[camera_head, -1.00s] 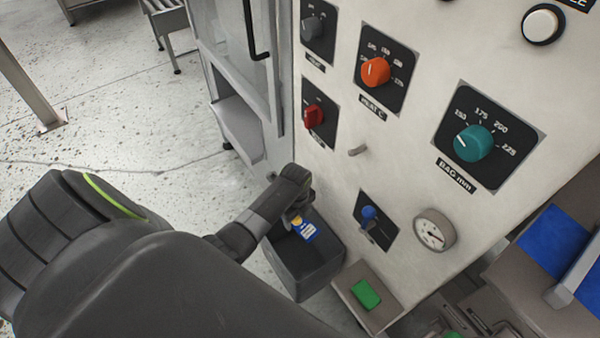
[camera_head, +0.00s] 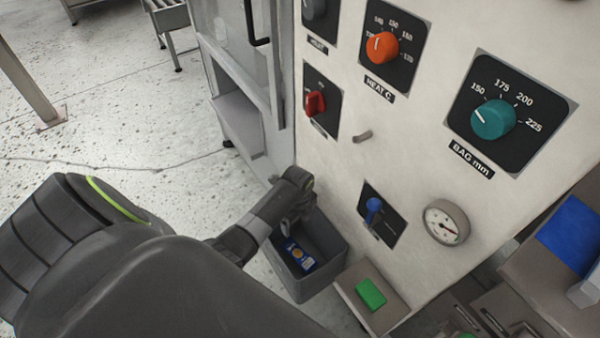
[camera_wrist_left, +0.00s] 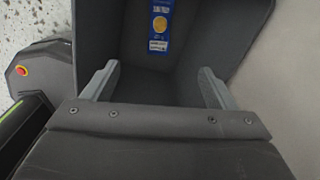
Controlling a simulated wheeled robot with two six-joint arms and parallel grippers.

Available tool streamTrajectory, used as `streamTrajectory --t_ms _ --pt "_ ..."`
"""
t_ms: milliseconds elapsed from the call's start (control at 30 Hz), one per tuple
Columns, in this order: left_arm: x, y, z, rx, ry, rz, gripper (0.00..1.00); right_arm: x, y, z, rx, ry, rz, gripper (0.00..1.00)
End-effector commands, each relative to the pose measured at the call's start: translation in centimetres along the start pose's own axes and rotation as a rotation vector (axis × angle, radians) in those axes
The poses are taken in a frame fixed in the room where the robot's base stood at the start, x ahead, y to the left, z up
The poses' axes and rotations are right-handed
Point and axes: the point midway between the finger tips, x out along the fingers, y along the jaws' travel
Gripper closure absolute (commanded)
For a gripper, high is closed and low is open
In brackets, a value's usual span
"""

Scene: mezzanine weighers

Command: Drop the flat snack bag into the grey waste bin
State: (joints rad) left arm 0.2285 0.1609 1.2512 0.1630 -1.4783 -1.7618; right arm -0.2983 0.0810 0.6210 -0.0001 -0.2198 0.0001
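The flat snack bag (camera_head: 299,257), blue with a yellow round mark, lies inside the grey waste bin (camera_head: 325,288). In the left wrist view the bag (camera_wrist_left: 160,28) shows at the top, inside the bin (camera_wrist_left: 240,60), apart from my fingers. My right gripper is in neither view.
The machine panel (camera_head: 420,120) with knobs, a blue lever (camera_head: 374,210) and a gauge (camera_head: 446,222) stands close right of the bin. A green block (camera_head: 371,293) lies on a small ledge beside the bin. Speckled floor (camera_head: 130,120) is open at left.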

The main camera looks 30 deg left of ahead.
Motion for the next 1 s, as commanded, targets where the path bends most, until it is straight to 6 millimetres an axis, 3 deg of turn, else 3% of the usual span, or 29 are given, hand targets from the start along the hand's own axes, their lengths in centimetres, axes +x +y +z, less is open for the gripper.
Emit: streamTrajectory --t_ms 267,433,1000 --pt "-0.1 0.0 0.0 0.0 0.0 0.0 0.21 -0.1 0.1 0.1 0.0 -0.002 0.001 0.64" --pt "-1.7 -0.1 0.0 0.0 -0.001 -0.002 0.21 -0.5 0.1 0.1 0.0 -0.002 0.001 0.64" --pt "-14.4 -0.1 0.1 0.0 -0.002 -0.004 0.21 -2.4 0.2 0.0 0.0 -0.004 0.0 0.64"
